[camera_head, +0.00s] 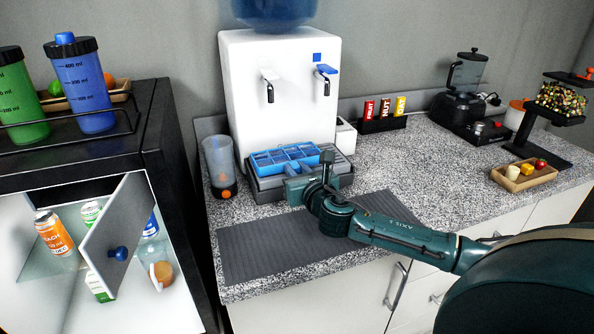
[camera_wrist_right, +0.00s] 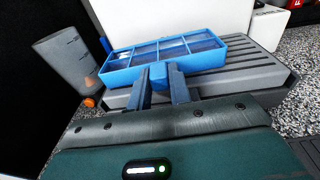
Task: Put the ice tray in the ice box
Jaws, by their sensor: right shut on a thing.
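The blue ice tray (camera_head: 288,158), with several compartments, is over the grey drip tray of the white water dispenser; I cannot tell whether it touches it. My right gripper (camera_head: 304,176) is shut on the blue tab at the tray's near edge. In the right wrist view, the tray (camera_wrist_right: 165,58) lies just beyond the two fingers (camera_wrist_right: 161,80). At the left, a grey flap with a blue knob (camera_head: 117,253) stands swung out from the open white fridge. A dark opening (camera_head: 75,187) beside it seems to be the ice box; its inside is mostly hidden. My left gripper is out of view.
A clear cup (camera_head: 219,165) stands left of the drip tray (camera_head: 262,190). A grey ribbed mat (camera_head: 265,248) lies in front. Cans (camera_head: 55,232) stand inside the fridge; blue (camera_head: 85,88) and green (camera_head: 18,100) bottles stand on top. A blender (camera_head: 462,88) and wooden tray (camera_head: 527,180) are right.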

